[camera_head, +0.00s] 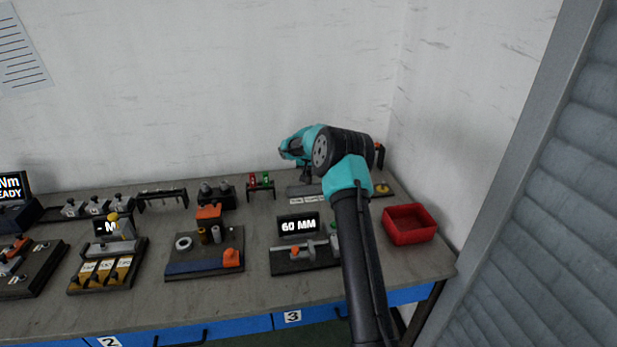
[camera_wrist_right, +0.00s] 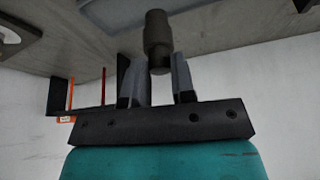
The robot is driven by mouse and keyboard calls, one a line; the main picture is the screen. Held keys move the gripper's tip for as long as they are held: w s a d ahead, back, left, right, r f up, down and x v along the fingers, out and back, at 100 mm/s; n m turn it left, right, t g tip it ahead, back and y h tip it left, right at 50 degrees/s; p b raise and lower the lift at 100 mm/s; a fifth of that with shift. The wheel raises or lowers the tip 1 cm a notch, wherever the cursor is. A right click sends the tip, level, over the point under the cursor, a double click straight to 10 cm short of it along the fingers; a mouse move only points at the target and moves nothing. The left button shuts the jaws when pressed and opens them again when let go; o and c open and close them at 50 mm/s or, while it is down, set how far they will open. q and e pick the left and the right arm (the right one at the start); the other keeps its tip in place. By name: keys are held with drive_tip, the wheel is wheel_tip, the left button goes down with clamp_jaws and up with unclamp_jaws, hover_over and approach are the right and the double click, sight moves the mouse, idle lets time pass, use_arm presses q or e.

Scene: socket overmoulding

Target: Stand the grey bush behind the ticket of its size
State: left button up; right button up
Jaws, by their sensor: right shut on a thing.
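In the right wrist view the right gripper (camera_wrist_right: 157,78) is shut on the grey bush (camera_wrist_right: 157,38), a stepped dark grey cylinder held between the two fingers. The writing on the tickets is too small to read. My arm hides part of the board. My left gripper is not in view.
A display reading 60 MM (camera_head: 299,225) stands on a gauge board in front. A red tray (camera_head: 409,223) sits at the right. A board with a white ring (camera_head: 184,243) and orange blocks is left of the gauge. Small racks (camera_head: 261,184) line the back.

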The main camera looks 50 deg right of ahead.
sight(308, 174)
drive_tip(key=shift+f, duration=1.5)
drive_tip(key=shift+f, duration=0.2)
drive_tip(key=o, duration=0.8)
drive_tip(key=shift+r, duration=0.1)
drive_tip(key=v, duration=1.2)
drive_tip(key=x, duration=1.2)
